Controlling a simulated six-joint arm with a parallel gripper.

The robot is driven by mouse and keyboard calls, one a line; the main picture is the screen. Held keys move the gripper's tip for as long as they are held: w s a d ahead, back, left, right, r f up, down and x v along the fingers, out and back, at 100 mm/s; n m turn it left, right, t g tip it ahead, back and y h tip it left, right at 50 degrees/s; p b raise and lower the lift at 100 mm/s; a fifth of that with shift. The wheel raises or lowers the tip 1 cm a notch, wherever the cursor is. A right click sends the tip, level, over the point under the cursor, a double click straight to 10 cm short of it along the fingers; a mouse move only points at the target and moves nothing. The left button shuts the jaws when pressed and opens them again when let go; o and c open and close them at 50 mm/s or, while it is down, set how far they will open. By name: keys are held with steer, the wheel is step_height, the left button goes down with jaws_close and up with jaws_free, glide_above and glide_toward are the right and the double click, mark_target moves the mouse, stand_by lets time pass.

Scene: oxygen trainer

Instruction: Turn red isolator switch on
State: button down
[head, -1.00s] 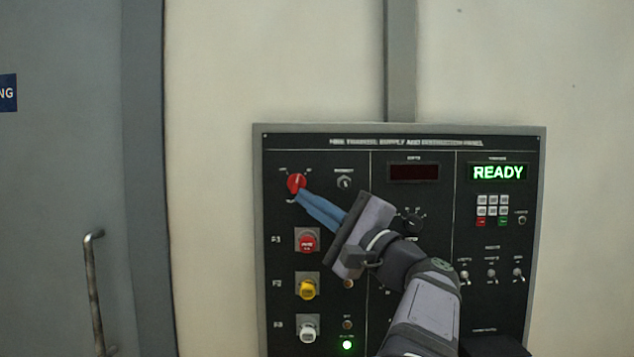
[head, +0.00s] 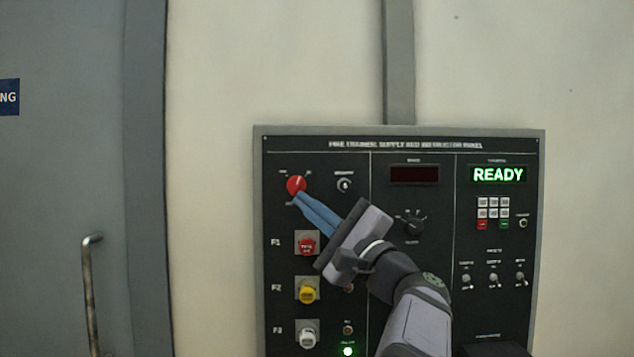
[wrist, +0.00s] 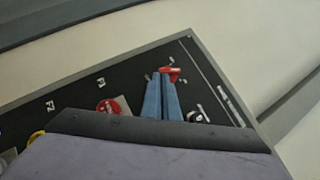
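The red isolator switch (head: 297,185) is a round red knob at the upper left of the black panel (head: 440,260). It also shows as a red handle (wrist: 172,72) just past my fingertips in the wrist view. My gripper (head: 296,197) reaches up and left to it, with its two blue fingertips at the knob's lower edge. In the wrist view the fingers (wrist: 162,76) lie nearly side by side with only a thin line between them. The red handle shows at and right of their tips. The fingertips hide part of the switch, and I cannot tell whether any of it is between them.
Below the switch are a red button (head: 307,243), a yellow one (head: 307,291) and a white one (head: 308,335). A small knob (head: 345,185) is to its right. A green READY display (head: 498,175) is lit. A grey door with a handle (head: 90,290) is at left.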

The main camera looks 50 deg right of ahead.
steer(key=shift+w+a+f+m+t+b, duration=0.15)
steer(key=shift+m+t+b, duration=0.15)
steer(key=shift+m+b, duration=0.35)
steer(key=shift+w+a+f+b, duration=0.1)
steer(key=shift+w+a+b, duration=0.05)
steer(key=shift+b, duration=1.1)
stand_by(0.7)
